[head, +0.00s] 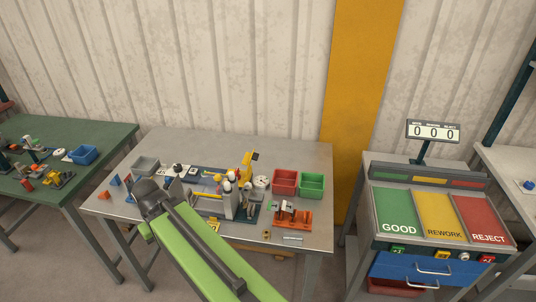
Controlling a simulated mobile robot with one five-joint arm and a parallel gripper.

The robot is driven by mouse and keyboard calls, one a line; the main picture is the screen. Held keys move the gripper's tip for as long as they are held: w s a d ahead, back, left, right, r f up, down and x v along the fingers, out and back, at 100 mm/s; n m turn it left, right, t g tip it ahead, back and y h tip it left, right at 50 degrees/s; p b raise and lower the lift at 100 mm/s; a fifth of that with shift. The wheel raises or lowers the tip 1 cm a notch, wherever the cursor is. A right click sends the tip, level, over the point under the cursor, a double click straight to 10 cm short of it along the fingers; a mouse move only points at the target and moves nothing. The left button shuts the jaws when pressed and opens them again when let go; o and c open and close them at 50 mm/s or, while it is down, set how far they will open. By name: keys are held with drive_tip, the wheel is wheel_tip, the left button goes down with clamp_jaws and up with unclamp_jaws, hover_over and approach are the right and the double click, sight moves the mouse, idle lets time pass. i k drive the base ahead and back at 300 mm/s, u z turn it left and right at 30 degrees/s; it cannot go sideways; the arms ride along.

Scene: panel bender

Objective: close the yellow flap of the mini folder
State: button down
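A small bench machine (232,205) with grey upright plates stands in the middle of the grey metal table. It appears to be the mini folder. A yellow part with a dark end (248,160) sticks up at its back right. Thin yellow strips (207,195) show at its left. Which yellow part is the flap, and how far open it stands, is too small to tell. My green arm reaches up from the bottom edge to a dark joint over the table's left front. It hides part of the table.
A red bin (285,181) and a green bin (312,184) stand at the table's right. An orange fixture (292,217) sits near the front right edge. A grey tray (145,165) is at the back left. A sorting cart (437,215) stands to the right, across a gap.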

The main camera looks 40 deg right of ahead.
sight(247, 160)
drive_tip(key=u, duration=0.05)
drive_tip(key=i, duration=1)
drive_tip(key=z, duration=0.05)
